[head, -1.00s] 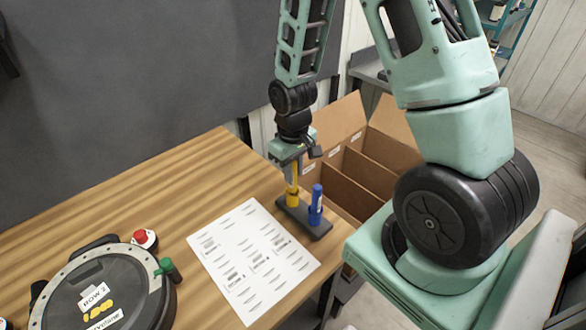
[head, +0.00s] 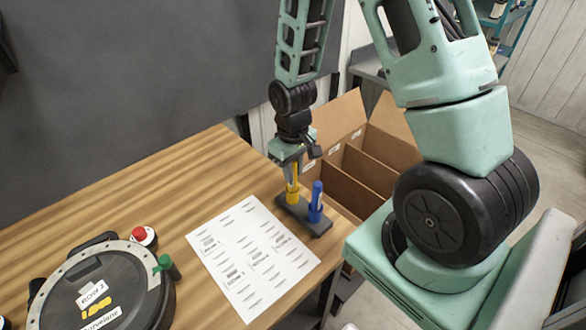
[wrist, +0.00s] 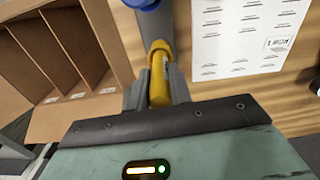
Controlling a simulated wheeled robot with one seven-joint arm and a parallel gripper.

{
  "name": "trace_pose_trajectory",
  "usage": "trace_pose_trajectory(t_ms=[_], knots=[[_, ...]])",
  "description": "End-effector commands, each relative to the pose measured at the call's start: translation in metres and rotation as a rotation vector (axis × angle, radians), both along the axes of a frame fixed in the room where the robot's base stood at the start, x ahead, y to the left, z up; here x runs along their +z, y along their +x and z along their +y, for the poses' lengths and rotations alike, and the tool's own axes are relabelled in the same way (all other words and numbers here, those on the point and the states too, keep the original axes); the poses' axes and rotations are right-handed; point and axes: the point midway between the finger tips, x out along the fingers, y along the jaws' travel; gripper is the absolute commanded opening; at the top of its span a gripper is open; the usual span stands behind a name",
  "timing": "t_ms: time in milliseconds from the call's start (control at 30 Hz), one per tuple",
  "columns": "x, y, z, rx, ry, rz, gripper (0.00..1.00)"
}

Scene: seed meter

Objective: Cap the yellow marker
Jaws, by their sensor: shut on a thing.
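The yellow marker (head: 292,178) stands upright between my gripper's fingers, above or in a yellow cap (head: 293,197) on a dark stand (head: 319,229). My gripper (head: 289,165) is shut on the marker and points down at the stand. In the wrist view the marker (wrist: 159,90) shows between the two grey fingers, with its far end at the yellow cap (wrist: 160,48). I cannot tell how deep the marker sits in the cap. A blue marker (head: 316,196) stands upright in a blue holder on the same stand, just right of my gripper.
A printed sheet (head: 250,258) lies left of the stand. A round black device (head: 110,285) with red and green knobs sits at the front left. An open divided cardboard box (head: 352,170) stands behind and right of the stand, past the wooden table's edge.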

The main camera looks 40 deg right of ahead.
Motion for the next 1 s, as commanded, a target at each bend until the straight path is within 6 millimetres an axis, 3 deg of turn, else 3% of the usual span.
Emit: trace_pose_trajectory(t_ms=[1000], knots=[[-0.0094,0.0000,0.0000,0.000,0.000,0.000,0.00]])
